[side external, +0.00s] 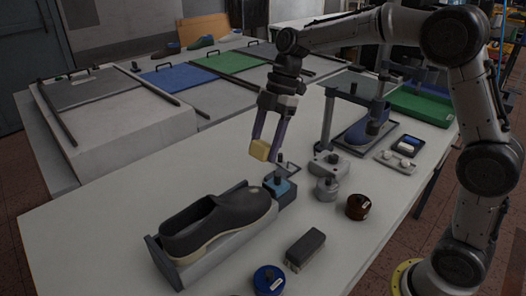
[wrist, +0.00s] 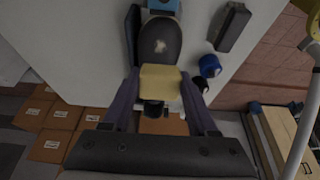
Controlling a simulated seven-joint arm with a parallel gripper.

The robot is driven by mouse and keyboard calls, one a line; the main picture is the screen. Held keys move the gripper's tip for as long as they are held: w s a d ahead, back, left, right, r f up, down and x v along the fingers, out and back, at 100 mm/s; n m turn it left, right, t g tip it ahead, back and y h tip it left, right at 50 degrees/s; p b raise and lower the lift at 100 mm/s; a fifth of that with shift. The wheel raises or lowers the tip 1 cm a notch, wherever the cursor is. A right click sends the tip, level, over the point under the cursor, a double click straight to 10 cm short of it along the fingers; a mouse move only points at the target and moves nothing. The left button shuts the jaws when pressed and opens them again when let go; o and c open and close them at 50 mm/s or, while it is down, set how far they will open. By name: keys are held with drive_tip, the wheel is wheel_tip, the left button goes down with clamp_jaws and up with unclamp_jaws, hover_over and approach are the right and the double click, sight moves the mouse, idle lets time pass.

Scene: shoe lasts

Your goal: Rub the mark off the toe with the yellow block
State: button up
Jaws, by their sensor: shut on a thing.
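My gripper (side external: 266,141) is shut on the yellow block (side external: 260,150) and holds it in the air, above and behind the toe end of the shoe in the side view. The block (wrist: 160,82) also shows between my fingers in the wrist view. The dark shoe (side external: 218,224) lies in a grey cradle (side external: 212,262), its toe toward a blue clamp piece (side external: 279,188). A pale mark (side external: 254,190) shows on top of the toe; it also shows in the wrist view (wrist: 160,46). The block is apart from the shoe and hides part of it in the wrist view.
A dark brush-like block (side external: 305,248), a blue round tin (side external: 268,280) and a brown tin (side external: 357,206) stand near the shoe. Bare white table (side external: 90,225) lies left of the cradle.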

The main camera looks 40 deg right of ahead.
hover_over(261, 190)
drive_tip(key=a, duration=0.1)
drive_tip(key=shift+w+a+f, duration=0.1)
drive_tip(key=shift+a+f, duration=0.05)
drive_tip(key=shift+f, duration=2.85)
drive_tip(key=shift+x, duration=1.1)
drive_tip(key=shift+d+f, duration=0.3)
drive_tip(key=shift+d, duration=0.6)
drive_tip(key=shift+d+f, duration=0.3)
drive_tip(key=shift+d, duration=0.6)
drive_tip(key=shift+f, duration=0.15)
